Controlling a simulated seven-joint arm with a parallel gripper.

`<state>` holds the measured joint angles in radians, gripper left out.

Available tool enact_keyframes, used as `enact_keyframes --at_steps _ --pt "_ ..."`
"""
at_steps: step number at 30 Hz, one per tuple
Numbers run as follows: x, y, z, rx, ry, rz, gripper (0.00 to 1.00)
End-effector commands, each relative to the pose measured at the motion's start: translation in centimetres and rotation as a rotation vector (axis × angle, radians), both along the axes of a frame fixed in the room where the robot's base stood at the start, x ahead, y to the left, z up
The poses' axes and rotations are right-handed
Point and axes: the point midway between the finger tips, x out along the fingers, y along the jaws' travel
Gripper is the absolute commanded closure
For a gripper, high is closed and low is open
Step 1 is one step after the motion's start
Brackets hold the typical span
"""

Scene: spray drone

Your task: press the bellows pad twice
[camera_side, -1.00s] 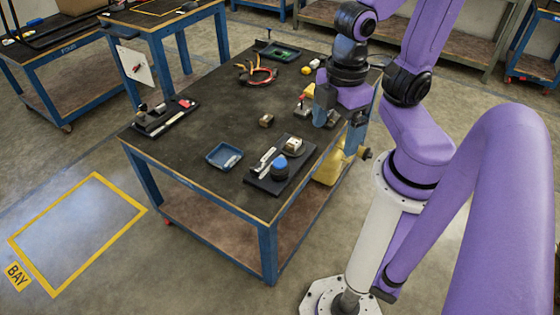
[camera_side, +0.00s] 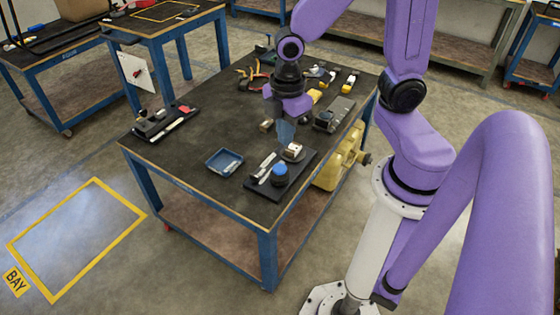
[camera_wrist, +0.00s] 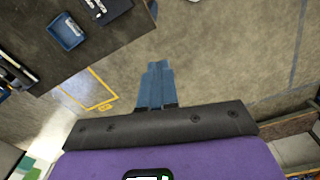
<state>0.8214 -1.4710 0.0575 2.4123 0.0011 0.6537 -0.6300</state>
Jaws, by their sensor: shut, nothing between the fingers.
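A round blue piece (camera_side: 280,170), which looks like the bellows pad, sits on a black board (camera_side: 264,183) near the table's front right corner. A block with a whitish top (camera_side: 293,150) and some light-coloured bars (camera_side: 263,165) are on the same board. My gripper (camera_side: 286,146) is shut and empty, fingers pointing down, just behind the blue piece and close to the whitish block. I cannot tell its exact height above the board. In the wrist view the shut blue fingers (camera_wrist: 156,66) are central. The blue piece is not clearly visible there.
A blue tray (camera_side: 224,160) lies left of the board; it also shows in the wrist view (camera_wrist: 66,30). A black rack (camera_side: 163,122) is at the left. The middle of the table is clear.

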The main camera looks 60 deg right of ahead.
Motion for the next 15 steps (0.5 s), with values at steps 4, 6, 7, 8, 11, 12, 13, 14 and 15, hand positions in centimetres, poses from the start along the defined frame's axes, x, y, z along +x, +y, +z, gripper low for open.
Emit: enact_keyframes --at_steps 4,6,7,8,11,12,13,14,15 --pt "3.2 -1.8 -2.2 -0.007 0.007 0.046 1.0" --pt "4.5 -2.9 -3.3 -0.009 0.008 0.07 1.0" --pt "5.0 -3.3 -3.7 -0.01 0.008 0.081 1.0" --pt "5.5 -3.8 -4.2 -0.01 0.009 0.093 1.0" --pt "7.1 -5.6 -5.8 -0.012 0.01 0.129 1.0" --pt "7.6 -6.4 -6.4 -0.013 0.012 0.142 1.0" --pt "8.0 -7.0 -6.9 -0.012 0.011 0.153 1.0" --pt "8.4 -7.6 -7.4 -0.013 0.012 0.165 1.0" --pt "8.8 -8.4 -8.1 -0.013 0.013 0.179 1.0"
